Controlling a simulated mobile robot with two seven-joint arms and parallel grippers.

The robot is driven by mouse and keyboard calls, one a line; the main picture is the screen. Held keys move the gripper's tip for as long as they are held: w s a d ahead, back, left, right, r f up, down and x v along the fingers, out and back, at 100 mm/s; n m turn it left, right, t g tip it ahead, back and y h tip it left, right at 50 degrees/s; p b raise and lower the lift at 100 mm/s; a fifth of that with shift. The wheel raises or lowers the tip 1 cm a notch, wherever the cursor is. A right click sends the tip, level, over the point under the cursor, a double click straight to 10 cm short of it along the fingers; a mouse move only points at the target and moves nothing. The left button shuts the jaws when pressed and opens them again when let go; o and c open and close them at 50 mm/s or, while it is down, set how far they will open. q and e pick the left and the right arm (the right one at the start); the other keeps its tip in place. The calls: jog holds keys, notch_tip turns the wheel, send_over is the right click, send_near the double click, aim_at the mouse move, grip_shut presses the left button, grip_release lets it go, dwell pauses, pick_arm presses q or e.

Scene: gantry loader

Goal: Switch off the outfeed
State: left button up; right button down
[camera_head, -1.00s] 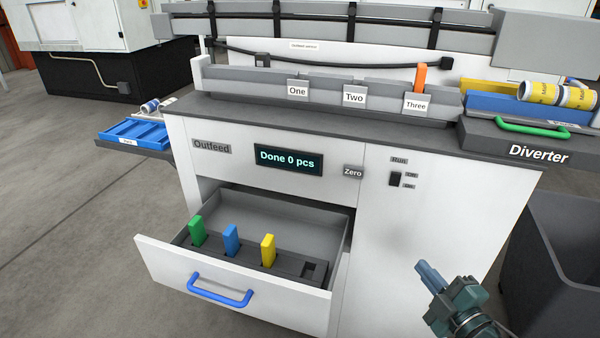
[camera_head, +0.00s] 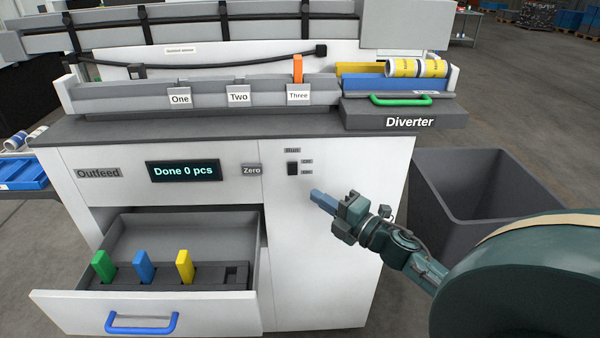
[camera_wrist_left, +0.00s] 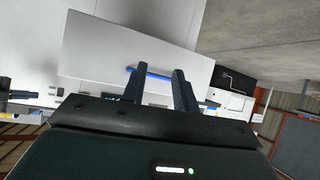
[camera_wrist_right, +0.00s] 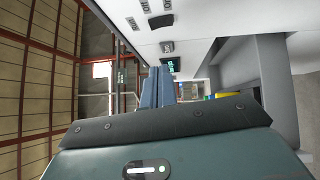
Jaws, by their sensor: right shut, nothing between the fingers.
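The outfeed cabinet (camera_head: 335,235) is white, with an "Outfeed" label (camera_head: 98,173) and a display (camera_head: 183,171) reading "Done 0 pcs". The switch also shows near the top of the right wrist view (camera_wrist_right: 161,21). My right gripper (camera_head: 316,196) is shut and empty, below and right of the switch, apart from it. It also shows in the right wrist view (camera_wrist_right: 158,70). My left gripper (camera_wrist_left: 160,70) is open and empty, only in the left wrist view.
A "Zero" button (camera_head: 252,169) lies left of the switch. The drawer below stands open, with a blue handle (camera_head: 141,323) and green, blue and yellow tabs inside. The diverter (camera_head: 400,116) with its green handle overhangs at the upper right. A grey bin (camera_head: 440,225) stands at right.

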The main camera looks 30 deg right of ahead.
aim_at(288, 165)
jog(key=shift+w+d+r+p, duration=0.1)
jog(key=shift+w+r+p, duration=0.1)
jog(key=shift+w, duration=1.35)
jog(key=shift+w+d+r+p, duration=0.1)
jog(key=shift+w+r+p, duration=0.1)
jog(key=shift+w, duration=1.35)
jog(key=shift+w+d+r+p, duration=0.1)
jog(key=shift+w+r+p, duration=0.1)
jog(key=shift+w, duration=1.35)
jog(key=shift+w+d, duration=0.1)
jog(key=shift+w, duration=0.05)
jog(key=shift+r, duration=0.1)
